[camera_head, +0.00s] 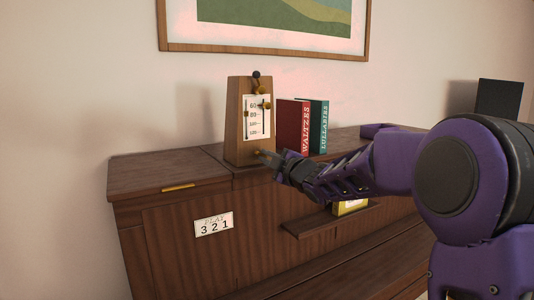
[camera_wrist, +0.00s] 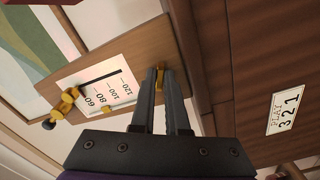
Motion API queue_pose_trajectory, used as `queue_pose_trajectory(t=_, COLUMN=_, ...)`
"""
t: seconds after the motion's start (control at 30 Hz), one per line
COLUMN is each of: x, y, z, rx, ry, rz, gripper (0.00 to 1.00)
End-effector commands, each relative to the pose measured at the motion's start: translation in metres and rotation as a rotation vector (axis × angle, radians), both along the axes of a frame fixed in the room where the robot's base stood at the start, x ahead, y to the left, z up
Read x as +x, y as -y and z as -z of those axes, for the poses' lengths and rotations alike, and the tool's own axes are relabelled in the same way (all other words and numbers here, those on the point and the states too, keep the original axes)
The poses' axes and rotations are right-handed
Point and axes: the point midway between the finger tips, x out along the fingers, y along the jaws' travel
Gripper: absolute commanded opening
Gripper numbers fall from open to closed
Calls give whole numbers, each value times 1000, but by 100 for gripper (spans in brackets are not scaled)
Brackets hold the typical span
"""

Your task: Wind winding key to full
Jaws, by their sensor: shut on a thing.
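A wooden metronome (camera_head: 236,125) stands on top of the dark wooden cabinet, with a white scale plate (camera_head: 257,118) on its face. It also shows tilted in the wrist view (camera_wrist: 145,45), where the scale (camera_wrist: 97,88) reads 60 to 120. The brass winding key (camera_wrist: 160,78) is low on the metronome's face. My gripper (camera_wrist: 161,72) is shut on the key, one finger on each side, and the fingers hide part of it. In the head view my gripper (camera_head: 264,154) reaches the metronome's base from the right.
Red and green books, "Waltzes" (camera_head: 293,128) and "Lullabies" (camera_head: 319,128), stand just right of the metronome above my gripper. A "PLAY 321" card (camera_head: 214,224) is on the cabinet front. A small ledge (camera_head: 305,228) holds a yellow item (camera_head: 351,207). The cabinet top left of the metronome is clear.

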Motion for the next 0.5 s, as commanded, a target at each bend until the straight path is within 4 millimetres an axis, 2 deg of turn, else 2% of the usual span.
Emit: queue_pose_trajectory(t=0.5, x=-1, y=-1, z=-1, rx=409, ry=-275, rz=0, gripper=0)
